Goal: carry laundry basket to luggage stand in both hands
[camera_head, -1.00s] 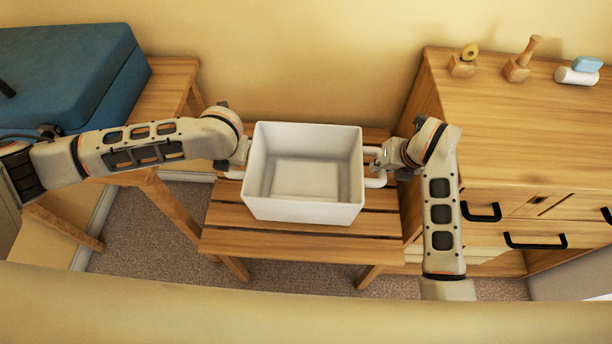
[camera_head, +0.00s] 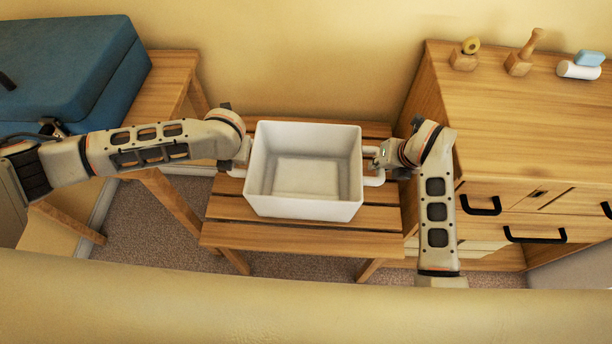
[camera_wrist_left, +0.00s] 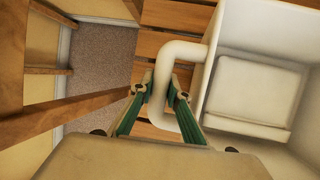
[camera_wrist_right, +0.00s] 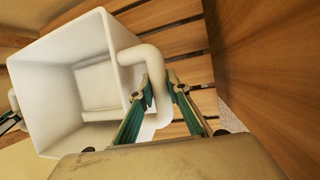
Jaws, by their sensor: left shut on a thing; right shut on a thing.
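The white laundry basket (camera_head: 304,208) is empty and upright, over the slatted wooden luggage stand (camera_head: 300,242). I cannot tell whether it rests on the slats or hangs just above them. My left gripper (camera_wrist_left: 162,97) is shut on the basket's left handle (camera_wrist_left: 180,52). My right gripper (camera_wrist_right: 160,88) is shut on the right handle (camera_wrist_right: 142,55). In the head view, my right gripper (camera_head: 378,162) shows at the basket's right side, while the left fingertips are mostly hidden behind the wrist.
A wooden dresser (camera_head: 520,120) with black handles stands close on the right, with small wooden and white objects on top. A blue suitcase (camera_head: 70,65) lies on a wooden table (camera_head: 168,85) at left. The wall is close behind the stand. Carpet (camera_head: 150,235) shows at lower left.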

